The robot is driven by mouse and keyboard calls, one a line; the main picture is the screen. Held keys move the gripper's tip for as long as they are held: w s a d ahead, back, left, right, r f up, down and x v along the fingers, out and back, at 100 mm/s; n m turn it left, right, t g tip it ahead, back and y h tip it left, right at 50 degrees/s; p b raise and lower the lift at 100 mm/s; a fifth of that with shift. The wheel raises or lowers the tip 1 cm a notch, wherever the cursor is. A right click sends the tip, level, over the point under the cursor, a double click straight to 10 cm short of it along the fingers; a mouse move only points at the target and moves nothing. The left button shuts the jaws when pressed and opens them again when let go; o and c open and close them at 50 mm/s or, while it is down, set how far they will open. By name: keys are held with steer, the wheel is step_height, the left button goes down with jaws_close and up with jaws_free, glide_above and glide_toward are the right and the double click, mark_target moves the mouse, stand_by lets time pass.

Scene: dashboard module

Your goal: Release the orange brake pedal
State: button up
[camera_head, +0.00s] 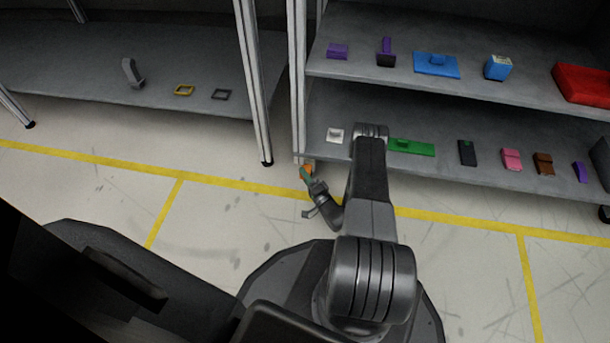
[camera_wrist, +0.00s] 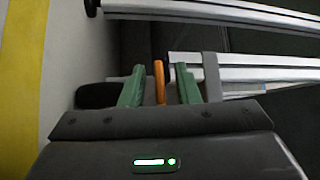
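The orange brake pedal (camera_head: 306,170) is low at the foot of the shelf post in the head view, partly covered by my gripper (camera_head: 307,178). In the wrist view the pedal (camera_wrist: 159,82) shows as a narrow orange bar between the two green fingers of my gripper (camera_wrist: 160,70). There is a gap on each side of the bar, so the fingers are open and appear apart from it. The pedal's base and lower part are hidden behind the gripper body.
The metal shelf post (camera_head: 298,80) stands right by the pedal. The lower shelf (camera_head: 365,128) holds a white switch (camera_head: 335,135), a green part (camera_head: 410,147) and several other controls. A yellow floor line (camera_head: 230,179) runs past; the floor to the left is clear.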

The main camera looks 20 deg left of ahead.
jaws_close()
steer(key=shift+r, duration=0.15)
steer(key=shift+r+m+g+h+p, duration=0.6)
steer(key=shift+r+m+h+p, duration=0.1)
steer(key=shift+m+h, duration=0.35)
steer(key=shift+r+m+g+h+p, duration=0.3)
steer(key=shift+r+m+g+h, duration=0.3)
steer(key=shift+m, duration=0.35)
steer(key=shift+f, duration=0.15)
jaws_free()
